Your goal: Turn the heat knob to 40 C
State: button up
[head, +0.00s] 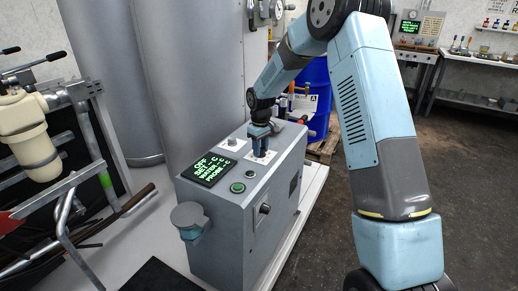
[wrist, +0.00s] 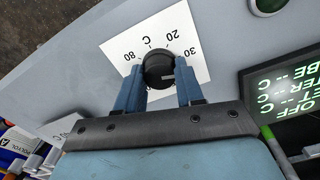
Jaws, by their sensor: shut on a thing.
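The heat knob (wrist: 158,70) is round and black, on a white dial plate (wrist: 190,30) with the marks 20, 30, 80 and C readable; the other marks are hidden. A pale line shows on the knob's top, but I cannot tell which number it points to. My gripper (wrist: 159,84) is shut on the knob, one blue finger on each side. In the head view my gripper (head: 263,130) points down onto the grey control box (head: 232,250), over the white dial plate (head: 264,158), and hides the knob.
A dark display (head: 209,170) with green text reads OFF, with dashes for SET, WATER and PROBE. Green buttons (head: 237,187) sit beside it. Another knob (head: 232,141) stands behind. A tall grey tank (head: 200,70) and a blue drum (head: 312,90) stand beyond the box.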

jog(key=m, duration=0.5)
jog(key=shift+w+r+m, duration=0.15)
jog(key=shift+w+m, duration=0.05)
jog(key=shift+m, duration=0.1)
jog(key=shift+d, duration=0.1)
dwell(0.3)
jog(key=o, duration=1)
jog(key=shift+s, duration=0.1)
notch_tip(320, 180, up, 13)
jog(key=shift+r, duration=0.2)
